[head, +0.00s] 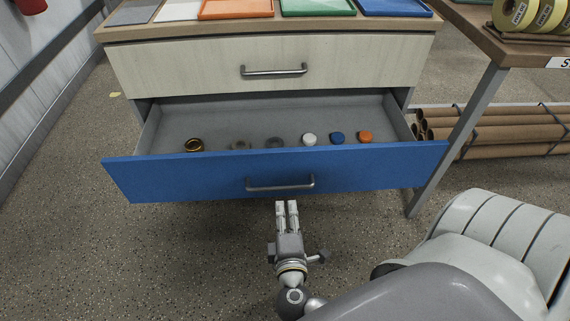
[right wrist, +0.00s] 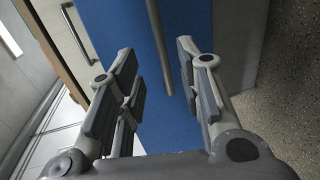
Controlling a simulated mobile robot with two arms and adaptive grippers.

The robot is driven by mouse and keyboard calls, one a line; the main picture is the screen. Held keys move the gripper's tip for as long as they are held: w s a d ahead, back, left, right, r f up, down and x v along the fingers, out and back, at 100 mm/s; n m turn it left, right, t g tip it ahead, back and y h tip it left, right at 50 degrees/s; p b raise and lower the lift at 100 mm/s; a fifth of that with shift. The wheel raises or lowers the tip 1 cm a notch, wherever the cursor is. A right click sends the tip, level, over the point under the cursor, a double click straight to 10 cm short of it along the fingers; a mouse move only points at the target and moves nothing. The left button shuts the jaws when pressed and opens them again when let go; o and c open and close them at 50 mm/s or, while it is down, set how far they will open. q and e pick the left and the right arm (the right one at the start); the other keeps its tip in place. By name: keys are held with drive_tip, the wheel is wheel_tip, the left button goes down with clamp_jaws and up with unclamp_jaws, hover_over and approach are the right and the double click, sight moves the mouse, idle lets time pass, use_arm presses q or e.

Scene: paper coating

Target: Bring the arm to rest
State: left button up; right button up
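My right gripper (head: 287,205) is in front of the blue drawer (head: 380,164), with its fingertips just below the drawer's metal handle (head: 280,185) in the head view. In the right wrist view, the two fingers of the gripper (right wrist: 157,58) are spread apart. The handle (right wrist: 158,45) shows beyond and between the fingertips, against the blue front (right wrist: 130,28). No grip on the handle is visible; the exact gap cannot be told. The drawer stands open. My left gripper is not in view.
A pale drawer (head: 200,66) above is shut. Floor (head: 120,250) is clear left.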

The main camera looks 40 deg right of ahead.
drive_tip(key=shift+v, duration=0.85)
